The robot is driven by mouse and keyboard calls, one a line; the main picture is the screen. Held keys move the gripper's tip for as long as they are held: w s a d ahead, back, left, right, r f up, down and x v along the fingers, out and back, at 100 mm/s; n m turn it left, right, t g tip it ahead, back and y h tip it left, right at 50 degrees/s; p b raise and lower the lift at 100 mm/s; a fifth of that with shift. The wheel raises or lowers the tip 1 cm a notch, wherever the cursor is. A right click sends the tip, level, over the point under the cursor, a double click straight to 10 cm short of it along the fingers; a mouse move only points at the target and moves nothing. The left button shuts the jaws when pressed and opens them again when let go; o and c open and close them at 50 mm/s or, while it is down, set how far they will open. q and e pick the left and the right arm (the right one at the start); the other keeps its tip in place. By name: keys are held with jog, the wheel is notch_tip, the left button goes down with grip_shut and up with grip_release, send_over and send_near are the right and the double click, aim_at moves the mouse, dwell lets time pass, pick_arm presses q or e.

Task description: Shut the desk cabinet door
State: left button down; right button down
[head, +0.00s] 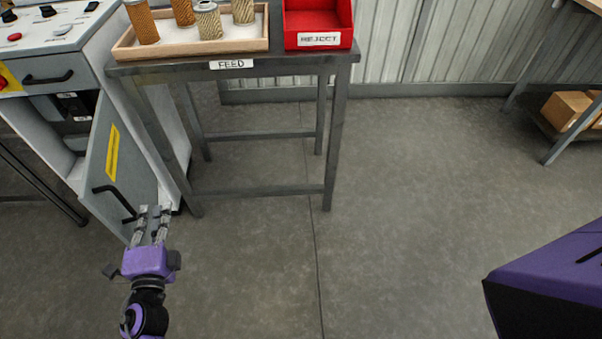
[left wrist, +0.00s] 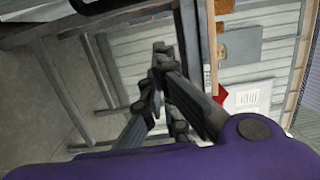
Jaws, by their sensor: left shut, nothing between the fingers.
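The grey desk cabinet door (head: 128,165) stands open at the left in the head view, swung out to the front of the control desk (head: 52,62). It carries a yellow strip and a black bar handle (head: 116,200). Part of the cabinet's inside (head: 72,112) shows beside it. My left gripper (head: 154,210) is shut and empty, with its fingertips at the door's lower right edge, near the handle. I cannot tell whether they touch the door. Its fingers also show in the left wrist view (left wrist: 161,60). My right gripper is not in view.
A metal table (head: 190,68) labelled FEED stands right of the door, bearing a wooden tray (head: 190,50) of filter cartridges and a red REJECT bin (head: 318,22). The floor (head: 400,200) in the middle is clear. Cardboard boxes (head: 566,110) sit on a shelf at right.

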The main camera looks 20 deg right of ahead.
pick_arm(q)
jog(key=w+a, duration=0.1)
jog(key=w, duration=0.1)
jog(key=w+a, duration=0.2)
jog(key=shift+s, duration=0.1)
dwell(0.5)
